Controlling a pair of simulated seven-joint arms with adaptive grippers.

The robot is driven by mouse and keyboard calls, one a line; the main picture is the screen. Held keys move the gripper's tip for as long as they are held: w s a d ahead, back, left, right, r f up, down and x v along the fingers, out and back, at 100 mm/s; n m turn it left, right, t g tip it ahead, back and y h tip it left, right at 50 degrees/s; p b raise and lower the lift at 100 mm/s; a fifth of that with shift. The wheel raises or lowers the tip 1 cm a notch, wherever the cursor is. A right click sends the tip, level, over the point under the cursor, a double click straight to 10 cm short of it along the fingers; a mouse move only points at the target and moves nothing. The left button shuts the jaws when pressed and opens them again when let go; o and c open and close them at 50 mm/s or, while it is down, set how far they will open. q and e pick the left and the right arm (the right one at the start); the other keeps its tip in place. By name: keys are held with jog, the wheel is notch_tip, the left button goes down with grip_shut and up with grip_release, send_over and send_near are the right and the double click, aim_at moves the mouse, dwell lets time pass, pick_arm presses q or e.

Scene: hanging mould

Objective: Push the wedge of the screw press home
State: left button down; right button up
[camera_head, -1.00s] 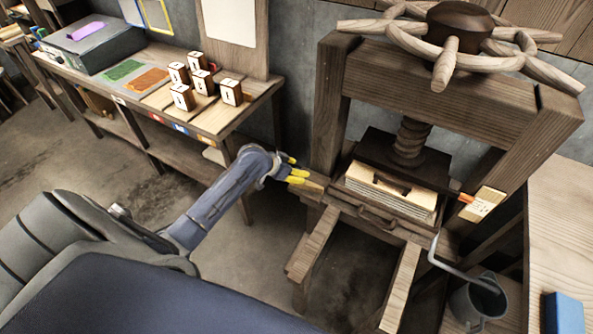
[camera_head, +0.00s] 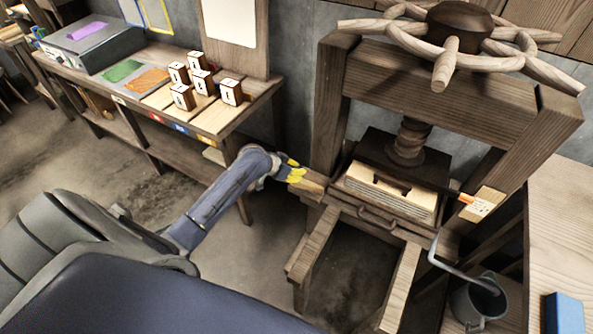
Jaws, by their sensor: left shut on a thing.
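The screw press (camera_head: 440,92) stands at the right, with a wooden wheel (camera_head: 462,42) on top and a dark screw over a pressing plate (camera_head: 385,150). A stack of pale sheets (camera_head: 392,196) lies under the plate. The wedge (camera_head: 312,184) is a light wooden piece at the left side of the press, pointing towards the frame. My left gripper (camera_head: 295,172), with yellow fingertips, is shut on the outer left end of the wedge. The wedge's inner end is hard to make out. My right gripper is not in view.
A bench (camera_head: 215,120) at the back left holds several lettered blocks (camera_head: 201,82), coloured patches and a grey box (camera_head: 92,46). A metal can (camera_head: 478,303) and a blue block (camera_head: 564,313) are at the lower right. Floor is clear between bench and press.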

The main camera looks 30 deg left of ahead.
aim_at(312, 186)
pick_arm(q)
jog(key=d, duration=0.7)
jog(key=shift+w+r, duration=0.2)
jog(key=shift+r, duration=0.05)
jog(key=c, duration=1.1)
grip_release()
jog(key=shift+d, duration=0.15)
jog(key=shift+f, duration=0.1)
jog(key=shift+s, duration=0.1)
jog(key=shift+s+a, duration=0.1)
jog(key=shift+a, duration=0.1)
jog(key=v, duration=1.1)
jog(key=shift+s+r, duration=0.2)
jog(key=shift+r, duration=0.2)
